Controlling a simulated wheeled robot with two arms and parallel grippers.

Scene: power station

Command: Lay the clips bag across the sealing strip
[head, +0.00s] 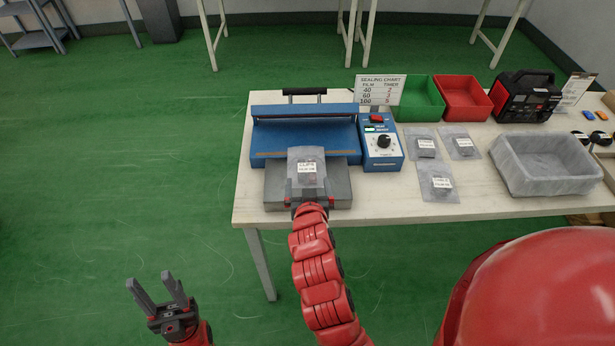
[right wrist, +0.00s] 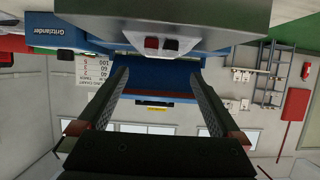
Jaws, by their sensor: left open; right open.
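The clips bag (head: 306,181), a clear bag with a white label, lies on the grey plate (head: 340,186) in front of the blue sealer (head: 270,140). Its far end reaches the brown sealing strip (head: 335,153); I cannot tell how far across. My right gripper (head: 309,201) is open at the bag's near end. In the right wrist view its fingers (right wrist: 163,75) stand apart, with the bag's pale end and dark contents (right wrist: 162,44) just beyond them. My left gripper (head: 158,290) is open and empty over the green floor, left of the table.
A control box (head: 382,150) stands right of the sealer, with several bags (head: 440,182) beside it. A grey bin (head: 545,165), green tray (head: 420,98), red tray (head: 463,98) and black device (head: 525,97) fill the right side. The sealing chart (head: 380,90) stands behind.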

